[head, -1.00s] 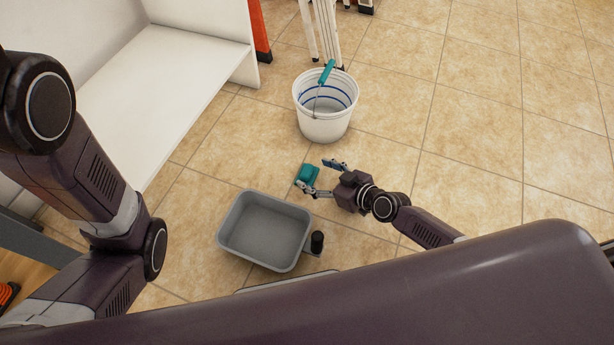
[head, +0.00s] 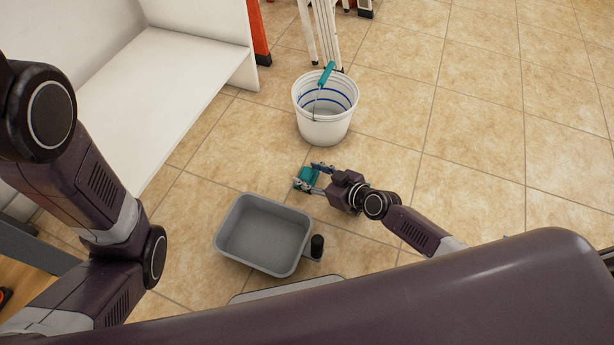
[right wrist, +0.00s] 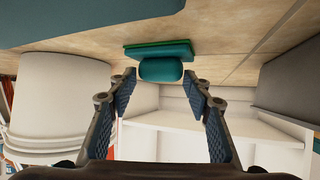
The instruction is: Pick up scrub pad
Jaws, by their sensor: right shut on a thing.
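The scrub pad (head: 306,178) is teal and lies on the tiled floor between the white bucket and the grey bin. In the right wrist view, its rounded teal grip (right wrist: 160,70) sits on a flat green base. My right gripper (head: 315,178) reaches it from the right and is shut on the pad's grip. In the right wrist view, the fingertips (right wrist: 161,78) stand at either side of that grip. The head view shows my left arm at the left edge, but its gripper is out of view.
A white bucket (head: 325,128) with a teal-gripped handle stands behind the pad. A grey bin (head: 222,232) stands in front of it to the left, with a black cylinder (head: 317,246) at its corner. A white bench (head: 150,110) is at left. Floor at right is clear.

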